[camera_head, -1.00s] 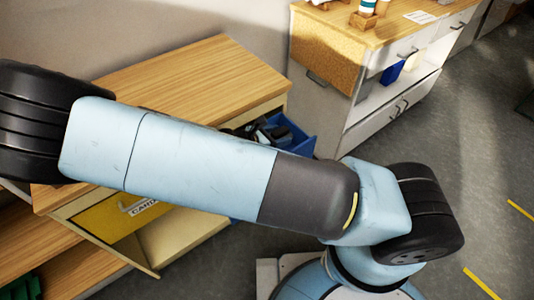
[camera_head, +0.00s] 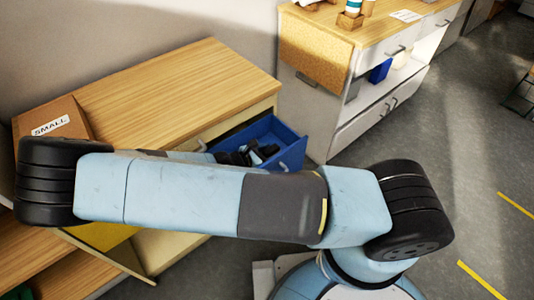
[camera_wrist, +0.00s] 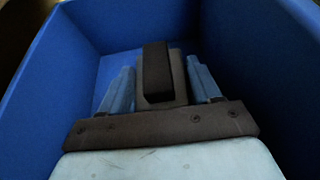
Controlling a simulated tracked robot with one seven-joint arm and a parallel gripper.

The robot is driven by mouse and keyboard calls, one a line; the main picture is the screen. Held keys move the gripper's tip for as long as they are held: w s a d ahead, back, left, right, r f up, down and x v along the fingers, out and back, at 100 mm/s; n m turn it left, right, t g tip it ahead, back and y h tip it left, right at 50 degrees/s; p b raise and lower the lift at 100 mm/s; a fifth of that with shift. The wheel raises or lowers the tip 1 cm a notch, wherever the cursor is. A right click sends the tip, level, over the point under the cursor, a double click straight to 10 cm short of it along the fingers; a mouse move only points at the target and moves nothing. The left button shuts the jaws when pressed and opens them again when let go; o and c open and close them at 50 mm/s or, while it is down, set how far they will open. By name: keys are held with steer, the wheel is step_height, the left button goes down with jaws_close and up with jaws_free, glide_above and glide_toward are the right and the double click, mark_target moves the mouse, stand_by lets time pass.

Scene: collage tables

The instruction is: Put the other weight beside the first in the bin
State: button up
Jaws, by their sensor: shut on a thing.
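The blue bin (camera_head: 290,157) sits out like an open drawer at the right end of the near wooden-topped cabinet. Its blue walls (camera_wrist: 70,70) surround my gripper in the wrist view. My gripper (camera_wrist: 160,82) is shut on a dark block-like weight (camera_wrist: 155,70), which stands between its two blue-grey fingers. In the head view my gripper (camera_head: 258,154) shows small and dark inside the bin. I cannot tell whether the held weight touches the bin floor. I cannot make out the first weight separately.
A cardboard box labelled SMALL (camera_head: 52,125) stands at the left of the wooden cabinet top (camera_head: 170,85). A yellow panel (camera_head: 105,235) is below, partly behind my arm. A second cabinet (camera_head: 315,60) stands right of the bin. Grey floor lies open at right.

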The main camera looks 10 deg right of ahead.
steer(key=shift+f, duration=0.55)
steer(key=o, duration=1.5)
